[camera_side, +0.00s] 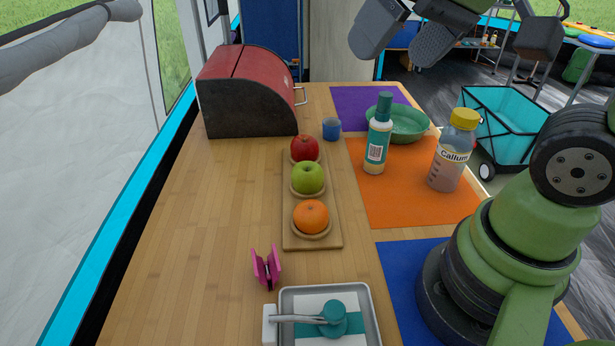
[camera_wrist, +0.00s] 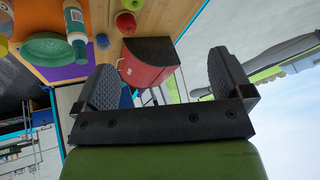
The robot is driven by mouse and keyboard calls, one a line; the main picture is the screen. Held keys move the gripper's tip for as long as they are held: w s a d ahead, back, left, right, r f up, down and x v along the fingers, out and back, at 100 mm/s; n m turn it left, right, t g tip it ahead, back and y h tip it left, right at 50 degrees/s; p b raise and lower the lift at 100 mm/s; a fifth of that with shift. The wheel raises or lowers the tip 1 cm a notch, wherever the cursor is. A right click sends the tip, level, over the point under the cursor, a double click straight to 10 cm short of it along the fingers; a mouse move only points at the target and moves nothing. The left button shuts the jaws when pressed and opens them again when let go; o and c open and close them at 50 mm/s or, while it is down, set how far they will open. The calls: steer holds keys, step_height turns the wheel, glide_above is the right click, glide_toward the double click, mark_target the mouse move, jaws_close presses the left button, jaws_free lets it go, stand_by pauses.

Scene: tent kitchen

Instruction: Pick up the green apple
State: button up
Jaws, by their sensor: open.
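The green apple (camera_side: 308,177) sits in the middle round holder of a narrow wooden board (camera_side: 318,241) on the table. A red apple (camera_side: 305,148) is behind it and an orange (camera_side: 311,216) is in front of it. In the wrist view the green apple (camera_wrist: 131,4) is at the top edge, partly cut off, with the red apple (camera_wrist: 126,23) below it. My gripper (camera_side: 408,38) is at the top of the side view, raised above the table and well apart from the apple. In the wrist view its two fingers (camera_wrist: 165,80) are spread, with nothing held between them.
A red bread box (camera_side: 246,88) stands at the back left. A blue cup (camera_side: 332,129), a teal-capped bottle (camera_side: 378,140), a yellow-capped bottle (camera_side: 453,152) and a green bowl (camera_side: 407,124) stand right of the board. A pink clip (camera_side: 266,268) and a tray (camera_side: 367,309) are in front. Table left of the board is clear.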

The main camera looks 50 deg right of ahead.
steer(key=w+d+f+n+g, duration=0.2)
steer(key=w+f, duration=0.2)
steer(key=w, duration=0.5)
steer(key=n+g+h, duration=0.2)
steer(key=g, duration=0.1)
glide_toward(307, 166)
steer(key=shift+n+g, duration=0.4)
steer(key=f, duration=0.5)
steer(key=shift+w+d, duration=0.25)
steer(key=shift+a+f, duration=0.15)
steer(key=shift+f, duration=3)
steer(key=c, duration=1.1)
